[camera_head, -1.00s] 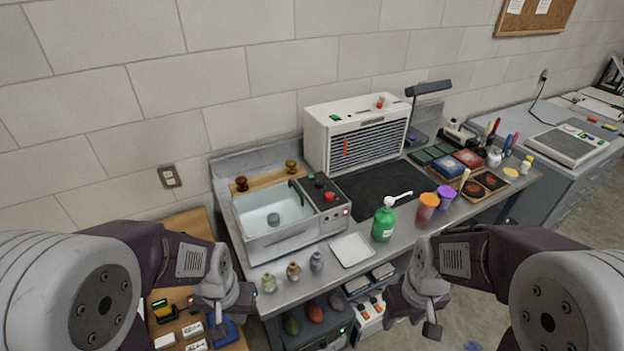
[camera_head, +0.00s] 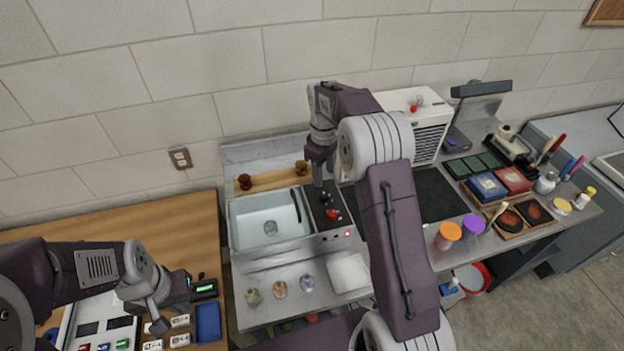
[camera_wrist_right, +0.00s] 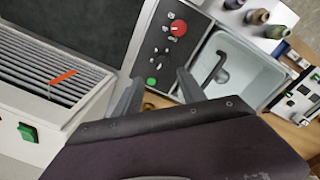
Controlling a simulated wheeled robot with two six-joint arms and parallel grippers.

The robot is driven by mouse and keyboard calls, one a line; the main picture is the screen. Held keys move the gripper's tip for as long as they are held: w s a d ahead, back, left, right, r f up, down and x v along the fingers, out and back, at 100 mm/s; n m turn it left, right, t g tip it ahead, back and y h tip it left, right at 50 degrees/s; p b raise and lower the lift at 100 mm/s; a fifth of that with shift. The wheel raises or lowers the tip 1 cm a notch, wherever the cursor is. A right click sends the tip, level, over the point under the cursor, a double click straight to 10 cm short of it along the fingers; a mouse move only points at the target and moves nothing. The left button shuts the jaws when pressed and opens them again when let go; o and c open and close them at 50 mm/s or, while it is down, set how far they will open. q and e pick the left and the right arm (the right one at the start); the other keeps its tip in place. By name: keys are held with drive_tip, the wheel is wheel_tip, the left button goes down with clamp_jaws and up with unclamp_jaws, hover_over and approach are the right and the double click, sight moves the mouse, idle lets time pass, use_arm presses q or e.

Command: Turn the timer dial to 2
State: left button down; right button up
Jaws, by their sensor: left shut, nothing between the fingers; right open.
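The black control panel (camera_head: 322,212) stands at the right side of the water bath (camera_head: 240,238). It also shows in the right wrist view (camera_wrist_right: 147,48), with a red knob (camera_wrist_right: 178,28), smaller black knobs with white marks (camera_wrist_right: 165,50) and a green button (camera_wrist_right: 151,81). The marks are too small to read, so I cannot tell the dial's setting. My right gripper (camera_wrist_right: 160,76) is open and empty over the back end of the panel; in the head view it points down there (camera_head: 318,182). My left gripper (camera_head: 160,326) is shut and empty over the wooden table.
A white louvred unit (camera_head: 430,125) stands behind my right arm. Small vases (camera_head: 279,288) and a white tray (camera_head: 350,273) line the bench front. Orange (camera_head: 448,232) and purple (camera_head: 473,224) cups stand to the right. A blue tray (camera_head: 208,321) lies near my left gripper.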

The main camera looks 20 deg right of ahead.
sight(324, 195)
wheel_tip(324, 195, down, 7)
drive_tip(key=shift+s+d+f+p, duration=0.1)
drive_tip(key=shift+s+d+p, duration=0.05)
drive_tip(key=shift+p, duration=0.85)
drive_tip(key=shift+s+a+f, duration=0.2)
drive_tip(key=shift+s+f, duration=0.05)
drive_tip(key=shift+f, duration=0.35)
drive_tip(key=shift+w+d, duration=0.1)
drive_tip(key=shift+c, duration=0.9)
use_arm(q)
drive_tip(key=r, duration=0.2)
drive_tip(key=shift+s+a+r, duration=0.25)
drive_tip(key=shift+s+r, duration=0.05)
drive_tip(key=shift+s, duration=0.05)
use_arm(e)
clamp_jaws()
